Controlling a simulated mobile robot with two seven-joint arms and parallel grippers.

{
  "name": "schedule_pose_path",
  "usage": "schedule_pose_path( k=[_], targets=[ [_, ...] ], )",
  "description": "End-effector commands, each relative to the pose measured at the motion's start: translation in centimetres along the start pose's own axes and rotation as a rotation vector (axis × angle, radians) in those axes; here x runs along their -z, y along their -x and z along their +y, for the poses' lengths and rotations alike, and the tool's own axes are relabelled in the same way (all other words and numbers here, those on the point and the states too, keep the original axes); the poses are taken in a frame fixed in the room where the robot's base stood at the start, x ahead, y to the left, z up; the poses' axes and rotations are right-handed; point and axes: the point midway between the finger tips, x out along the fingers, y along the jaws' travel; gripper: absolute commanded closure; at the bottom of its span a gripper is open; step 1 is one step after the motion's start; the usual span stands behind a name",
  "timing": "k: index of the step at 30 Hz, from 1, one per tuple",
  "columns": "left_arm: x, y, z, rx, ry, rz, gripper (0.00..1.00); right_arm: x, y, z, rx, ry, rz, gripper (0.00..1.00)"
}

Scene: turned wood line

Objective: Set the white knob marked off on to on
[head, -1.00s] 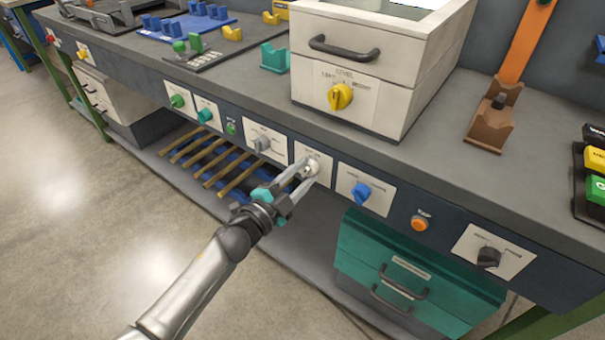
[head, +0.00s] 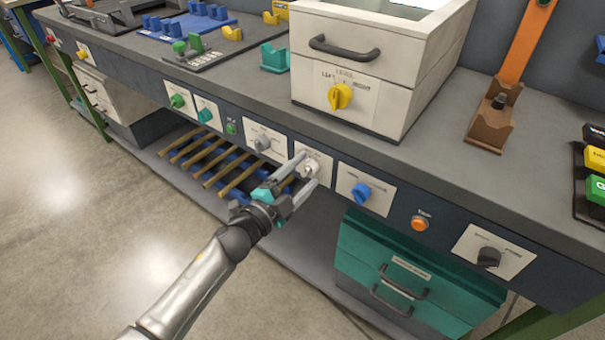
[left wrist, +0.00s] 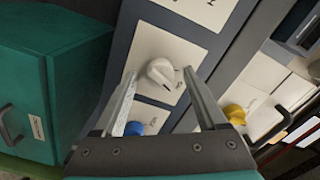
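The white knob (head: 311,167) sits on a pale plate on the bench's dark front panel. It also shows in the left wrist view (left wrist: 160,72), its narrow grip tilted on the plate. The plate's lettering is too small to read. My left gripper (head: 307,169) is in front of the panel with its fingers spread, one on each side of the knob. In the left wrist view, a gap shows between the knob and each finger (left wrist: 159,74). The gripper holds nothing. My right gripper is in neither view.
A grey knob (head: 263,143) is to the left on the panel and a blue knob (head: 361,193) to the right. Further right are an orange button (head: 419,223) and a black knob (head: 488,257). A green drawer box (head: 420,268) stands below. Open floor lies at the left.

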Motion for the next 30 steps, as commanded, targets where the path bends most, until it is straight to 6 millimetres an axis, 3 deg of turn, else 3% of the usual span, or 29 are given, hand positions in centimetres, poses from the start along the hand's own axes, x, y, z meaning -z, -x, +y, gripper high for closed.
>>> schedule_pose_path(
  k=[11, 30],
  targets=[
    [0.0, 1.1, -0.1, 0.000, 0.001, -0.001, 0.26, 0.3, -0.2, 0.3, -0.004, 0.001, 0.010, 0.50],
    [0.0, 11.9, 0.0, -0.002, 0.002, -0.002, 0.26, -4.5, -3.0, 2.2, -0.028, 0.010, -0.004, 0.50]
  ],
)
